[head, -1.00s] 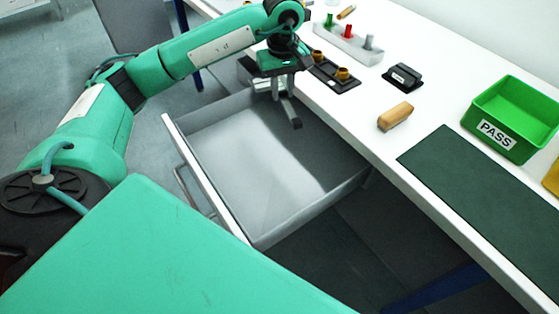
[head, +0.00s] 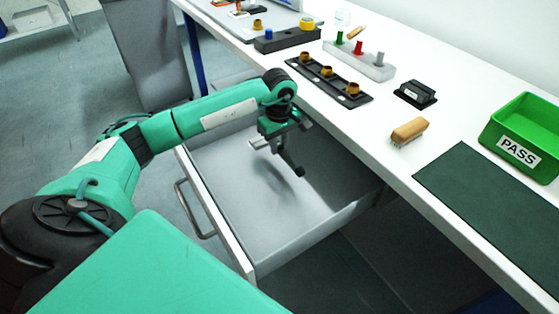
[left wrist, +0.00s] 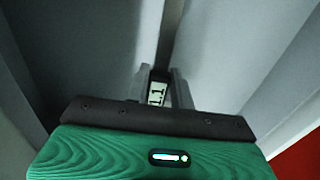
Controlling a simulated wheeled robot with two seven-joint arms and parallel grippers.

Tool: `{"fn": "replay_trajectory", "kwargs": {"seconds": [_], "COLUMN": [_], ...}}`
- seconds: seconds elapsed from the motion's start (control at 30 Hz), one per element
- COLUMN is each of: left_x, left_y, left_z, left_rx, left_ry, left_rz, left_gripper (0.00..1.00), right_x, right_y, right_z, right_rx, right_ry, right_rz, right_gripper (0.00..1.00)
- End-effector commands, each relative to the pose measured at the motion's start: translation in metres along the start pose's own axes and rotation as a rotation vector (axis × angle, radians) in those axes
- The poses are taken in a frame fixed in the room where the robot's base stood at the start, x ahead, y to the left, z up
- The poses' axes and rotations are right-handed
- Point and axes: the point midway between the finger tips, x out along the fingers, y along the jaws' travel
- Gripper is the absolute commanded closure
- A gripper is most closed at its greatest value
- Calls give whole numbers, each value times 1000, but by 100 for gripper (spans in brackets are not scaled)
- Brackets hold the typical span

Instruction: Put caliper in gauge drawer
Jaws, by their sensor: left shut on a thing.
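My left gripper (head: 272,146) hangs over the open grey drawer (head: 310,228) under the bench, inside its outline and towards its far end. It is shut on the caliper (head: 290,166), a dark grey bar that slants down to the right below the fingers. In the left wrist view the caliper's small display (left wrist: 157,93) shows between the two fingers, with grey drawer walls around. I cannot tell whether the caliper touches the drawer floor. The drawer floor that shows is bare. My right gripper is not in view.
The white bench top (head: 375,128) borders the drawer. On it stand a black holder with brass parts (head: 328,80), a black block (head: 415,94), a wooden brush (head: 409,131), a dark green mat (head: 490,195) and a green PASS bin (head: 520,150).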

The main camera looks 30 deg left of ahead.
Motion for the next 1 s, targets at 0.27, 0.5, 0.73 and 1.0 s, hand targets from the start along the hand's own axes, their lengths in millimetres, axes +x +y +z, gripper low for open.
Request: {"fn": "replay_trajectory", "kwargs": {"seconds": [0.27, 0.5, 0.73, 1.0], "left_x": [29, 61, 70, 73], "left_y": [0, 0, 1, 0], "left_z": [0, 0, 0, 0], "left_rx": [0, 0, 0, 1], "left_ry": [-1, -1, 0, 1], "left_rz": [1, -1, 2, 2], "left_gripper": [100, 100, 100, 100], "right_x": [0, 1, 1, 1], "right_y": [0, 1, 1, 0], "right_z": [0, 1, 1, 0], "right_rx": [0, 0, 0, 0], "right_ry": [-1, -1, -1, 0], "right_rz": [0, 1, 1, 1], "right_gripper": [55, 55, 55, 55]}}
